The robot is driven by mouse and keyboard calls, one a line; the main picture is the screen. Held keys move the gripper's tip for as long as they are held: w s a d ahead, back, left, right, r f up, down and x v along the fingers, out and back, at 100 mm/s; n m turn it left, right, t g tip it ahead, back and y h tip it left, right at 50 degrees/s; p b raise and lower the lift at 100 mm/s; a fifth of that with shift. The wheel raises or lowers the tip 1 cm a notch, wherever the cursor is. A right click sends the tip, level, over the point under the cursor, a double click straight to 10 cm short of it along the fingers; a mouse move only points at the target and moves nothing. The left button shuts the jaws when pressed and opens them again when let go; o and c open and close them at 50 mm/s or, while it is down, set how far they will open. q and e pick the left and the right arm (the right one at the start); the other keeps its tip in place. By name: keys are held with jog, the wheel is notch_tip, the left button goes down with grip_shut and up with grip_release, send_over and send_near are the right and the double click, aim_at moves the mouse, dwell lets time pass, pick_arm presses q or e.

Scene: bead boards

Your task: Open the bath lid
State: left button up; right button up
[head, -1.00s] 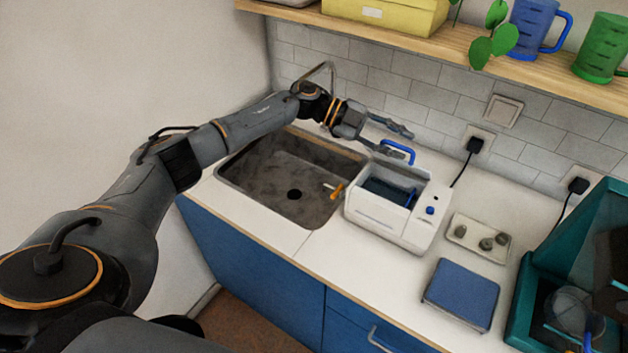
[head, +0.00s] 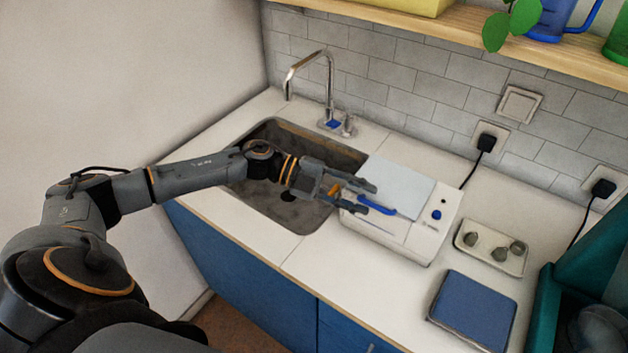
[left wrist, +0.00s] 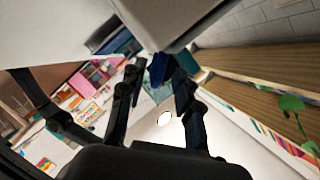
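The white bath (head: 400,235) stands on the counter right of the sink. Its pale grey lid (head: 400,182) lies over the top, down or nearly down, and hides the inside. The blue lid handle (head: 376,205) is at the lid's front left edge. My left gripper (head: 368,198) is at this handle, its fingers apart on either side of it. In the left wrist view a dark blue piece, apparently the handle (left wrist: 158,70), shows between the spread fingers (left wrist: 158,82). I cannot tell whether the fingers touch it. My right gripper is not in view.
The sink (head: 265,195) and its tap (head: 330,90) are left of the bath. A small tray with grey pieces (head: 478,240) and a blue pad (head: 472,305) lie to the right. A wooden shelf (head: 470,38) hangs above. A teal unit (head: 575,270) stands far right.

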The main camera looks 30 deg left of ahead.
pick_arm(q)
jog(key=s+b+v, duration=0.1)
jog(key=b+v, duration=0.2)
jog(key=v, duration=0.8)
jog(key=shift+d+r, duration=0.2)
jog(key=shift+d, duration=0.05)
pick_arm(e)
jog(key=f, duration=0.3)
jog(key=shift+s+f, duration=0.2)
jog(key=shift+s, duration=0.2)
